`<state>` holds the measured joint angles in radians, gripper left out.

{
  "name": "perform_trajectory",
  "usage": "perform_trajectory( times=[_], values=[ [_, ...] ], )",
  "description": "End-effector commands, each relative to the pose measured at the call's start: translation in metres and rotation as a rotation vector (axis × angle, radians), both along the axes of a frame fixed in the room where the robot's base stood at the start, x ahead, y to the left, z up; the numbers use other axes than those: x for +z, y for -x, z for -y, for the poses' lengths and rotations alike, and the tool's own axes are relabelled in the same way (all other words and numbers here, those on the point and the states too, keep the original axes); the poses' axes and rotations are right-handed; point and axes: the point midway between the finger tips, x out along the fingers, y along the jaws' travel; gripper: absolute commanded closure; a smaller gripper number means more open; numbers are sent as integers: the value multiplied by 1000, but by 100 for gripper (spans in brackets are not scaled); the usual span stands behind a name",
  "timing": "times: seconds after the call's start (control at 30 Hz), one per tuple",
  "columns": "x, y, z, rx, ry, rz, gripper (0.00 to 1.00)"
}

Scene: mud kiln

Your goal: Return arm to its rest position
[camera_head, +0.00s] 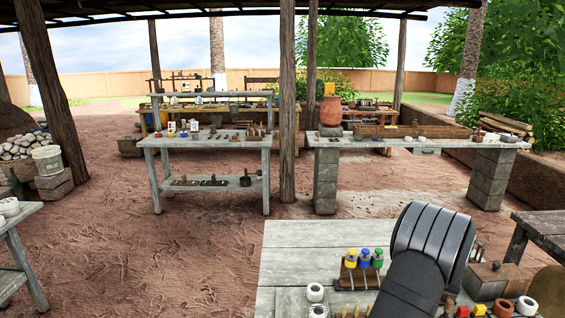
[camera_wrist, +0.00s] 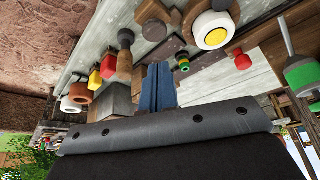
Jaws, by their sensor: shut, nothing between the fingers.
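My gripper shows in the wrist view as a pair of blue fingers (camera_wrist: 158,88), shut together with nothing between them. Beyond the fingers, a grey wooden bench with small objects shows at a tilt. In the head view my dark arm rises over the right part of the near bench (camera_head: 300,240). The fingers are not seen in the head view.
Near my arm stand bottles with yellow, green and blue tops (camera_head: 364,258), a white pot (camera_head: 315,292) and a box (camera_head: 497,281). The wrist view shows a red block (camera_wrist: 108,67) and a white jar with a yellow centre (camera_wrist: 213,31). The bench's back left is bare.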

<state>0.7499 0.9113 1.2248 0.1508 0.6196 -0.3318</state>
Motion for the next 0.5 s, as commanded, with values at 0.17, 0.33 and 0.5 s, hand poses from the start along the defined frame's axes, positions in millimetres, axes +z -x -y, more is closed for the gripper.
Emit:
perform_trajectory(
  times=[0.17,0.33,0.5],
  values=[
    [-21,0,0,-1,-2,-2,100],
    [-42,0,0,0,-2,-1,100],
    [-47,0,0,0,-1,0,100]
  ],
)
